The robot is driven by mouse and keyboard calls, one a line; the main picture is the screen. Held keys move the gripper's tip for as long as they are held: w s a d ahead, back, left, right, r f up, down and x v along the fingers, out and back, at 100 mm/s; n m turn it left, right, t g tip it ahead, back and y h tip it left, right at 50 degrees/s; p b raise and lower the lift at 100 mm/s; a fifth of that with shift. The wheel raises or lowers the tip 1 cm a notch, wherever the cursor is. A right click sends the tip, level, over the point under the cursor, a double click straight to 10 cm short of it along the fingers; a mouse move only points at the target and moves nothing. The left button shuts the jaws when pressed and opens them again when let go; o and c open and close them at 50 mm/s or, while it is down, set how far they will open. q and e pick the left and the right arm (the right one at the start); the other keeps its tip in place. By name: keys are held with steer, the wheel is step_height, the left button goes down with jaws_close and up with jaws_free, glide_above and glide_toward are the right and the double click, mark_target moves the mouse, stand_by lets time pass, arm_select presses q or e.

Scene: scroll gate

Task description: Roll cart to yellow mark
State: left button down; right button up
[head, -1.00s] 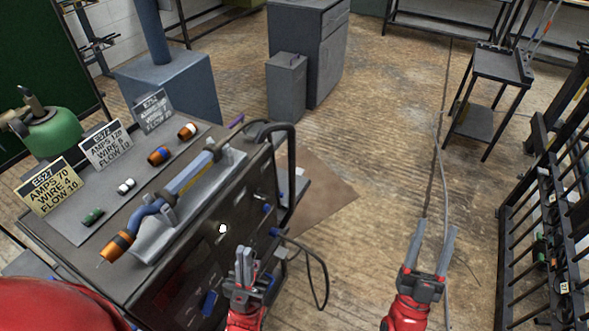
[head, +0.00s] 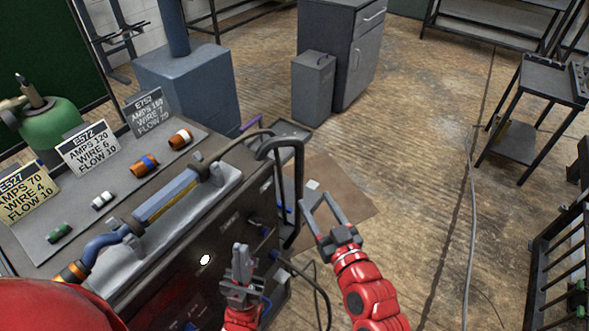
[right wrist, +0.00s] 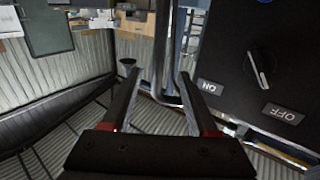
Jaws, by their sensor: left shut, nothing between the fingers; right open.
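The cart (head: 225,225) is a dark welding machine with a flat top, at the left of the head view. Its black looped handle (head: 300,160) stands at its far right corner. My right gripper (head: 314,198) is open just right of the handle. In the right wrist view, the handle's upright bar (right wrist: 161,50) shows between the open fingers (right wrist: 158,85), apparently not clamped; its exact depth is unclear. My left gripper (head: 240,250) is shut and empty near the cart's front side. I see no yellow mark on the floor.
A grey bin (head: 313,88) and cabinet (head: 345,50) stand beyond the cart. A small black table (head: 545,85) and black rack (head: 565,240) are at right. A brown mat (head: 335,185) and a cable (head: 470,230) lie on the floor. The middle floor is mostly open.

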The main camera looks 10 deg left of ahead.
mark_target(296, 166)
steer(key=p+x, duration=0.1)
steer(key=x, duration=1.2)
steer(key=shift+r+p, duration=0.1)
steer(key=shift+p, duration=0.2)
steer(key=shift+w+a, duration=0.3)
steer(key=shift+w, duration=0.2)
jaws_close()
